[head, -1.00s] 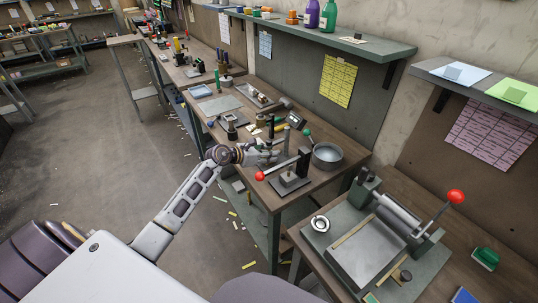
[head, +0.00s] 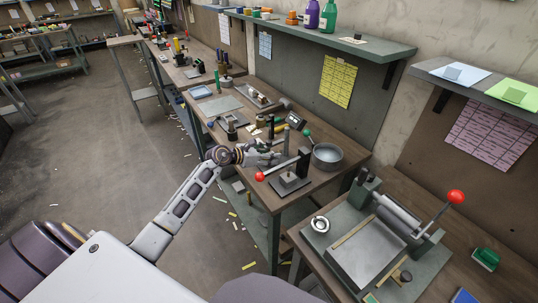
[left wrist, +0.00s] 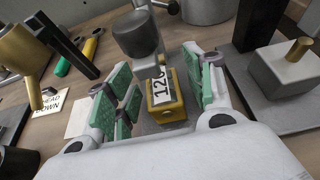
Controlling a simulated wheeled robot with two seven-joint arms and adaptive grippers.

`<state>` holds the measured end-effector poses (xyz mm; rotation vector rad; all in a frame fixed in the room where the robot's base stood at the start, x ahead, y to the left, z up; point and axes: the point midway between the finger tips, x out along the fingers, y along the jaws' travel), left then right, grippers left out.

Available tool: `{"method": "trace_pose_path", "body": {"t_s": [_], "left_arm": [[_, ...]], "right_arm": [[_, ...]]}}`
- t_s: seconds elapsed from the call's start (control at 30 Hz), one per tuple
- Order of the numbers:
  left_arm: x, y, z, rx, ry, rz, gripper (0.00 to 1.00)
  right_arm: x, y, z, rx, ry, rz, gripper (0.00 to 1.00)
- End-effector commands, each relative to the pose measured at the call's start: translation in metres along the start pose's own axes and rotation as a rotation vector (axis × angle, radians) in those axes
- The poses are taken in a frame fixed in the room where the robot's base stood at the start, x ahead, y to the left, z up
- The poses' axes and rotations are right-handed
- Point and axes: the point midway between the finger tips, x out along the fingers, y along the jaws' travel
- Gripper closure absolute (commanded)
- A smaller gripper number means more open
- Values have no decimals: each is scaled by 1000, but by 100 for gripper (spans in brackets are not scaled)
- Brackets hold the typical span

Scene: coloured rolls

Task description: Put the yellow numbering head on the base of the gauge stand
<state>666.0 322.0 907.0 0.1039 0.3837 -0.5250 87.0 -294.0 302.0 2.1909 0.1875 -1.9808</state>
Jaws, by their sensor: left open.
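The yellow numbering head (left wrist: 166,106), a small block with a white number strip, stands between the spread fingers of my left gripper (left wrist: 163,98) in the left wrist view. The green finger pads lie on either side, with gaps visible to the block. A grey stem with a dark rounded end (left wrist: 138,36) shows just above and behind the block. I cannot tell whether this belongs to the gauge stand, nor exactly what the block rests on. In the head view my left gripper (head: 266,158) is over the bench, and the head is not clear there. My right gripper is out of view.
A press with a red-knobbed lever (head: 288,180) stands close to the right of my left gripper. A round grey pan (head: 327,156) is behind it.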

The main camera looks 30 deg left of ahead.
Motion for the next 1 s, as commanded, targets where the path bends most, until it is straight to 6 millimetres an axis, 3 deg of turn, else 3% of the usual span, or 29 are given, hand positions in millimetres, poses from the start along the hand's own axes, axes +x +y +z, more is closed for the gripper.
{"method": "trace_pose_path", "body": {"t_s": [0.37, 0.6, 1.0], "left_arm": [[-24, 0, 0, 2, 1, 1, 47], [-47, 1, 0, 0, 1, 1, 47], [-83, 0, 0, 1, 1, 1, 47]], "right_arm": [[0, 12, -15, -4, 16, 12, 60], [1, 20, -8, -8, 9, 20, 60], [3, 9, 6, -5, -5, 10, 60]]}}
